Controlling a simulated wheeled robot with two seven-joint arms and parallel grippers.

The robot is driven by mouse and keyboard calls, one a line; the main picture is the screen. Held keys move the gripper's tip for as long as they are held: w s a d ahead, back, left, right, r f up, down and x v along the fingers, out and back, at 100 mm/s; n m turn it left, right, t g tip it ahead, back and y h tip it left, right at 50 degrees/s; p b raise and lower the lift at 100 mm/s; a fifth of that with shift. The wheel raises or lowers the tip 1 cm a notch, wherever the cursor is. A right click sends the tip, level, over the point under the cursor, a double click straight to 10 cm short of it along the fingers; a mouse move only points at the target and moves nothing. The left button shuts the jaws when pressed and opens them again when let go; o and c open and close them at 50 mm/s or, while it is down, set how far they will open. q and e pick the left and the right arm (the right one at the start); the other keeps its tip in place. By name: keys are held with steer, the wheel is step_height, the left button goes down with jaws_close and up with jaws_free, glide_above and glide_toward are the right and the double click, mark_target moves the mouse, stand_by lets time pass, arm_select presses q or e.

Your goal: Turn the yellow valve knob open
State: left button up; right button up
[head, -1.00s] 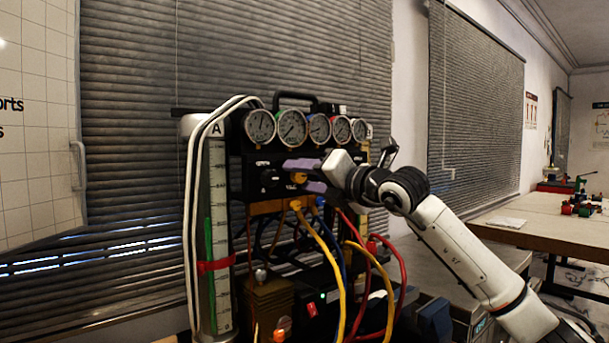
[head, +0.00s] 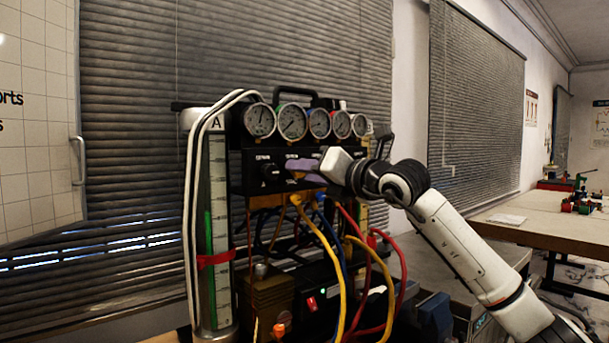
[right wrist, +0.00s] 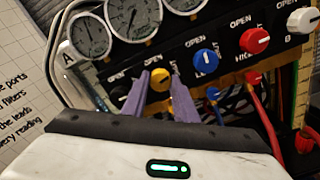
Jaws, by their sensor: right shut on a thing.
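The yellow valve knob (right wrist: 159,79) is on the black panel below the gauges, with an OPEN label near it in the right wrist view. My right gripper (right wrist: 159,84) has its purple fingers on both sides of the knob and is shut on it. In the head view my right gripper (head: 302,170) reaches the panel from the right, and its fingers mostly hide the knob. My left gripper is not in view.
A black knob (head: 269,172) is left of the yellow one. A blue knob (right wrist: 206,62), a red knob (right wrist: 254,40) and a white knob (right wrist: 302,20) are to its right. Several gauges (head: 292,121) sit above. Yellow, blue and red hoses (head: 333,262) hang below.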

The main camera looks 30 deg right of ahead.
steer(key=shift+n, duration=7.7)
steer(key=o, duration=1.1)
steer(key=shift+c, duration=0.2)
steer(key=shift+d, duration=0.1)
